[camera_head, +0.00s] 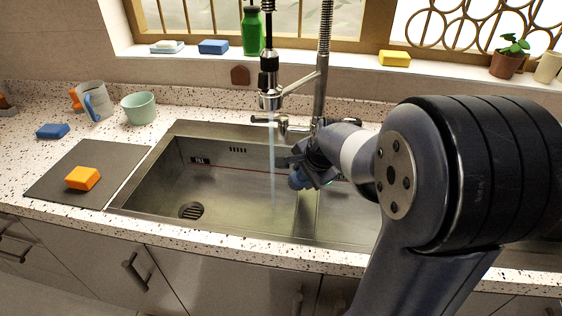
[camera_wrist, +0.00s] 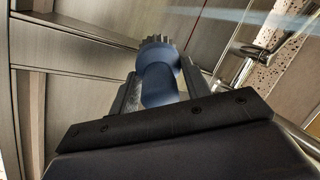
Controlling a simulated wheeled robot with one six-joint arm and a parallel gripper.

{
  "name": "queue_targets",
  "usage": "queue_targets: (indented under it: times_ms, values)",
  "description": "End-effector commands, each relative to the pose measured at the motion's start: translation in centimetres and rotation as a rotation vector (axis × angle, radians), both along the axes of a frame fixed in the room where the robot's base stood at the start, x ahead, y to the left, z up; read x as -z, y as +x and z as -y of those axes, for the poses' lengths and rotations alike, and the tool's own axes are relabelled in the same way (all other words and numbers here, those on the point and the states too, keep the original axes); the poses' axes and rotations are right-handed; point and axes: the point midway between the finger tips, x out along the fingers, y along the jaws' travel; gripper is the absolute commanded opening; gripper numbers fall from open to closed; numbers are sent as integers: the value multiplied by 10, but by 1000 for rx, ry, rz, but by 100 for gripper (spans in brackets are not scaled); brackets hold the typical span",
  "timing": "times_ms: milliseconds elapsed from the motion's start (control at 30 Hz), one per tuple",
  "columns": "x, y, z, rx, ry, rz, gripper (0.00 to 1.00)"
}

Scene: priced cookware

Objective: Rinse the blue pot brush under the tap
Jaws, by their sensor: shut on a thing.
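My gripper (camera_wrist: 160,95) is shut on the blue pot brush (camera_wrist: 160,72), which shows between the two fingers in the wrist view with its bristles pointing away. In the head view the blue brush (camera_head: 297,180) shows only in part below my gripper (camera_head: 310,172), over the sink divider. The tap (camera_head: 270,95) hangs above the sink, and a stream of water (camera_head: 272,160) runs from it into the left basin. The brush is just right of the stream and appears apart from it. The stream also crosses the top right of the wrist view (camera_wrist: 265,18).
The sink (camera_head: 155,185) has a drain (camera_head: 191,210) at its lower left. A mint bowl (camera_head: 139,108), a pitcher (camera_head: 96,99) and a blue sponge (camera_head: 52,131) stand behind. The left basin is clear.

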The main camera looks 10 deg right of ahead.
Motion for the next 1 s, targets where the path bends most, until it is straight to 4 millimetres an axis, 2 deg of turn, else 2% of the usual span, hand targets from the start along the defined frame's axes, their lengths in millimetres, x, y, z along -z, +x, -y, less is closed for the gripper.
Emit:
queue_targets:
  times_ms: [167, 700, 1000]
  values:
    - [-3, -2, 1, 1, 0, 1, 23]
    - [-37, -39, 20, 3, 0, 1, 23]
    - [-40, -45, 23, 0, 0, 0, 23]
